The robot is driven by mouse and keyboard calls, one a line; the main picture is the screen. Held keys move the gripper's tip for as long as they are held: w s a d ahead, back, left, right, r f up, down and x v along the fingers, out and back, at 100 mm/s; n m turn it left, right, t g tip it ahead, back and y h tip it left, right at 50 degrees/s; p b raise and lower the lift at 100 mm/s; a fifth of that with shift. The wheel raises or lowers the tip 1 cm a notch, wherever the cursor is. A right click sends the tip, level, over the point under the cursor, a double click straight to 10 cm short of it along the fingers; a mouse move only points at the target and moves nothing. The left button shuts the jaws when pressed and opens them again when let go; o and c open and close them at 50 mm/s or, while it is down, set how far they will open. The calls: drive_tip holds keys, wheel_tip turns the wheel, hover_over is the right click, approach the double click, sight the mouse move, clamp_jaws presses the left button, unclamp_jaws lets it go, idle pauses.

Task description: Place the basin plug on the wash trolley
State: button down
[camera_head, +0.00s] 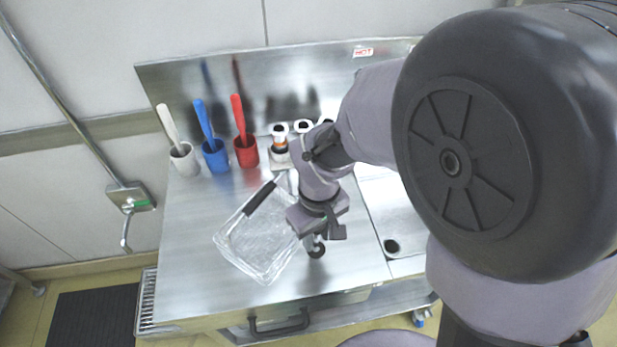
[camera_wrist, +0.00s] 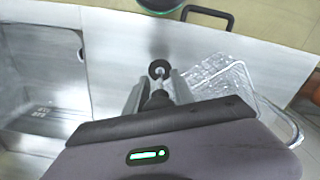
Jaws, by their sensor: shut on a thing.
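My gripper (camera_head: 317,240) points down over the steel worktop and is shut on the basin plug (camera_head: 316,251), a small black round piece with a paler centre. In the wrist view the plug (camera_wrist: 158,69) shows between the fingertips of my gripper (camera_wrist: 157,82). It is held above the steel surface; the exact gap is hard to tell. The steel unit with a sink (camera_head: 375,270), a black front handle and a blue caster looks like the wash trolley, though no label confirms this.
A clear lined basket (camera_head: 262,262) with a black handle lies left of my gripper. The sink basin (camera_head: 385,205) is to the right, with a dark drain hole (camera_head: 391,246). White, blue and red cups (camera_head: 246,153) with brushes stand at the back left. The worktop's front strip is clear.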

drive_tip(key=shift+w+a, duration=0.2)
drive_tip(key=shift+a, duration=0.25)
drive_tip(key=shift+w+a+f, duration=0.1)
drive_tip(key=shift+w+a, duration=0.1)
drive_tip(key=shift+a, duration=0.3)
wheel_tip(320, 180, down, 3)
drive_tip(key=shift+f+b, duration=0.2)
drive_tip(key=shift+b, duration=0.75)
drive_tip(key=shift+f, duration=0.2)
drive_tip(key=c, duration=1.1)
unclamp_jaws()
drive_tip(key=shift+o, duration=0.2)
drive_tip(key=shift+r, duration=0.15)
